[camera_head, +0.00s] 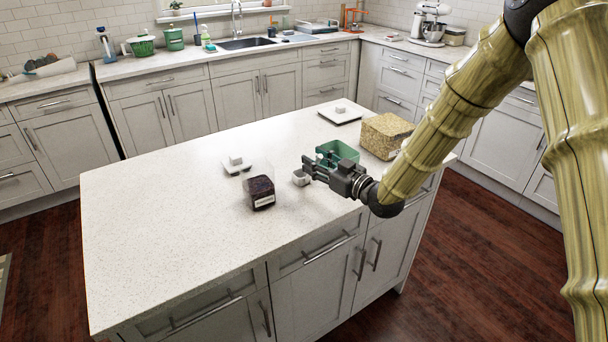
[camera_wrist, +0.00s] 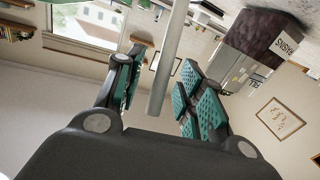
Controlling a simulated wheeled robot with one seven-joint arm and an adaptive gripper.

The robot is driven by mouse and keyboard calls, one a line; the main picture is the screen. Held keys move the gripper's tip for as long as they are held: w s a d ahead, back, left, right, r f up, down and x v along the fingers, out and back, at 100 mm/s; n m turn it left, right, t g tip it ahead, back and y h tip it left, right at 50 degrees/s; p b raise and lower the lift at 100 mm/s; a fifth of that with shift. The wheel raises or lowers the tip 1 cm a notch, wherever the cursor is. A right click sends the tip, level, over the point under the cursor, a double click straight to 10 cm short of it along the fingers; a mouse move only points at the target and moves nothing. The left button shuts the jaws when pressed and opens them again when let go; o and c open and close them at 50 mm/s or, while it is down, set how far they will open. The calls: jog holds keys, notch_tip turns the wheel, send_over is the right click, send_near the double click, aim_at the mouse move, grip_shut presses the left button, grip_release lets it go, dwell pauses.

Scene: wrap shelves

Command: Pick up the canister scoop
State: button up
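My gripper (camera_head: 322,165) reaches in from the right, low over the island's counter. In the wrist view my gripper (camera_wrist: 158,90) has its two green-padded fingers apart. A light grey bar, which looks like the handle of the scoop (camera_wrist: 172,55), runs between the fingers; I see a gap on both sides of it. In the head view the small pale scoop cup (camera_head: 300,178) shows just left of the fingertips; its handle is hidden by the gripper. A clear canister of dark raisins (camera_head: 261,192) stands left of it, and also shows in the wrist view (camera_wrist: 262,40).
A green container (camera_head: 338,151) stands behind my gripper. A canister of tan grains (camera_head: 386,136) stands to the right, near my forearm. White lids with knobs lie at the left (camera_head: 237,166) and back (camera_head: 341,113). The island's left half (camera_head: 170,220) is clear.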

grip_shut()
jog(key=shift+r, duration=0.1)
dwell(0.3)
